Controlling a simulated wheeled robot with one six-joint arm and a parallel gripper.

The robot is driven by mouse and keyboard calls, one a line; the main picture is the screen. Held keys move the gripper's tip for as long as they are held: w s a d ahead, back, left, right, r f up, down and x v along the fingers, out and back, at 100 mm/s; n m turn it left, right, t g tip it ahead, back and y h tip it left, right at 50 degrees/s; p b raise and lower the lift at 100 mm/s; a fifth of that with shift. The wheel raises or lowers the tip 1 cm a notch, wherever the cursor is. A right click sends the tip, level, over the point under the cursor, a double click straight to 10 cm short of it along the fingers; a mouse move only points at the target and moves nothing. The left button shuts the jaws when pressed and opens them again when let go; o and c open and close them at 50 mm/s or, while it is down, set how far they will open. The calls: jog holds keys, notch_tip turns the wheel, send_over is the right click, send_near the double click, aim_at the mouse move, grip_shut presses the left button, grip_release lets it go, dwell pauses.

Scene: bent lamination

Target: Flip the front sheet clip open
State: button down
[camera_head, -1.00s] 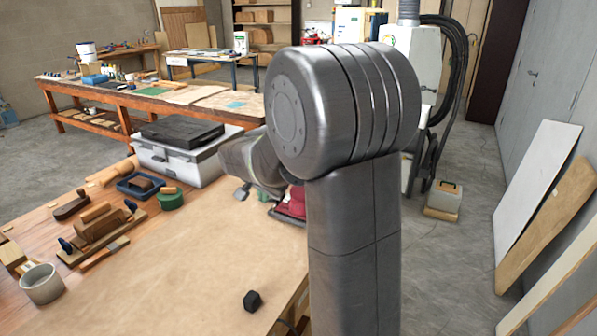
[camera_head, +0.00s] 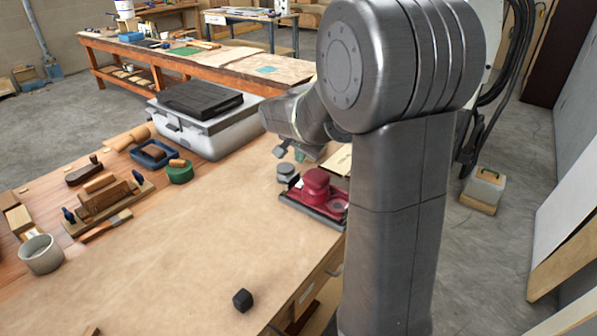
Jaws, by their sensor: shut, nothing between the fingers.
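A red sander (camera_head: 316,187) with a dark grey base sits on the workbench (camera_head: 200,240) near its right edge, partly hidden behind my arm. Its front sheet clip is too small to tell apart, so I cannot see whether it is open or shut. My gripper (camera_head: 293,152) is above and behind the sander, apart from it, and holds nothing. My arm hides part of the gripper.
A black block (camera_head: 242,300) lies near the bench's front edge. A white case (camera_head: 208,132), wooden planes (camera_head: 102,200) and a grey cup (camera_head: 40,254) stand left. The bench middle is clear.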

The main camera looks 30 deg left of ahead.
aim_at(295, 175)
jog(key=p+x, duration=0.1)
jog(key=x, duration=0.9)
jog(key=shift+a+r+h+p, duration=0.15)
jog(key=shift+a+h+p, duration=0.5)
jog(key=shift+h, duration=0.45)
dwell(0.3)
jog(key=shift+a+r+n+h+p, duration=0.1)
jog(key=shift+a+n+h+p, duration=0.4)
jog(key=shift+h, duration=0.4)
jog(key=shift+w+a+f+n+g+h+p, duration=0.1)
jog(key=shift+a+h+p, duration=0.35)
jog(key=shift+h, duration=0.3)
jog(key=shift+w+a+f+n+g+h+p, duration=0.15)
jog(key=shift+a+h+p, duration=0.25)
jog(key=shift+h, duration=0.3)
jog(key=shift+s+a+f+n+g+h+p, duration=0.1)
jog(key=shift+a+h+p, duration=0.35)
jog(key=shift+h, duration=0.3)
jog(key=shift+w+a+f+h+p, duration=0.1)
jog(key=shift+a+f+h+p, duration=0.15)
jog(key=shift+h, duration=0.3)
jog(key=shift+a+f+h+p, duration=0.15)
jog(key=shift+a+h+p, duration=0.1)
jog(key=shift+h, duration=0.3)
jog(key=shift+a+f+n+h, duration=0.2)
jog(key=shift+a+n+h, duration=0.1)
jog(key=shift+h, duration=0.4)
jog(key=shift+d, duration=0.2)
